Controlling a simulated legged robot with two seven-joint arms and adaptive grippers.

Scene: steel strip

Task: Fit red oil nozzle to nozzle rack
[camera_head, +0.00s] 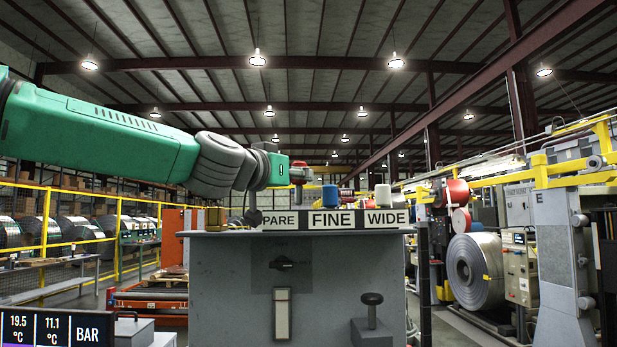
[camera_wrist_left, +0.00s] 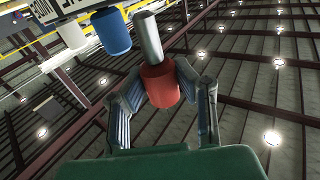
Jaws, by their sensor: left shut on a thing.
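The red oil nozzle (camera_wrist_left: 160,86) has a red body and a grey metal stem. In the left wrist view my left gripper (camera_wrist_left: 165,75) has its fingers on both sides of the red body, shut on it. In the head view the red nozzle (camera_head: 299,174) is small, at the end of my left gripper (camera_head: 290,170), above the rack's labelled strip (camera_head: 310,219). A blue nozzle (camera_head: 330,195) stands behind FINE, and a white one (camera_head: 383,195) behind WIDE. The red nozzle appears apart from the rack.
The rack tops a grey cabinet (camera_head: 220,270) with a switch and a black knob (camera_head: 372,299). A brass-coloured block (camera_head: 215,217) is at its left end. A yellow railing (camera_head: 80,238) and steel coils (camera_head: 475,268) stand farther back.

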